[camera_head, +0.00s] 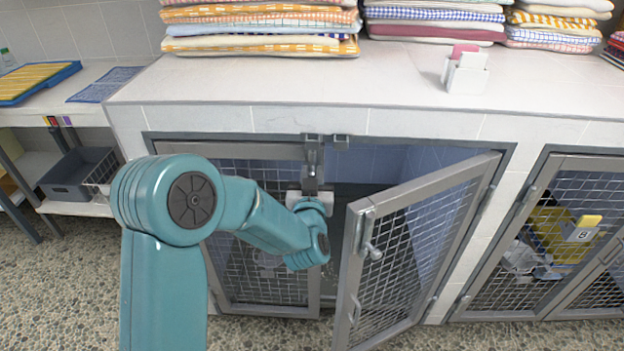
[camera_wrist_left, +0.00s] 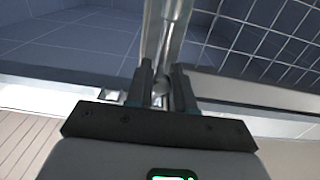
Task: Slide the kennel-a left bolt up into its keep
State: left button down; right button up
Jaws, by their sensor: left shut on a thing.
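Kennel-a has two mesh doors under the tiled counter. The left door (camera_head: 262,308) sits in the frame. The left bolt (camera_head: 312,158) is a metal rod upright at that door's top inner corner. Two small keeps are on the top frame: one (camera_head: 312,138) directly above the bolt, the other (camera_head: 342,142) to its right. My left gripper (camera_head: 311,188) is at the bolt's lower part, partly hidden by my wrist. In the left wrist view its fingers (camera_wrist_left: 160,90) are shut on the bolt's knob (camera_wrist_left: 161,86). Whether the rod tip enters the keep is unclear. My right gripper is out of view.
The right door (camera_head: 362,275) of kennel-a stands swung outward, with its own bolt (camera_head: 368,235), right of my arm. Folded towel stacks (camera_head: 262,28) and a white card holder (camera_head: 465,75) stand on the counter (camera_head: 240,85). Another kennel is at the right.

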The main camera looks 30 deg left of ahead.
pick_arm(q)
jog(key=shift+r, duration=0.3)
jog(key=c, duration=1)
grip_release()
jog(key=shift+c, duration=0.2)
jog(key=shift+f, duration=0.15)
jog(key=b+v, duration=1)
jog(key=v, duration=0.6)
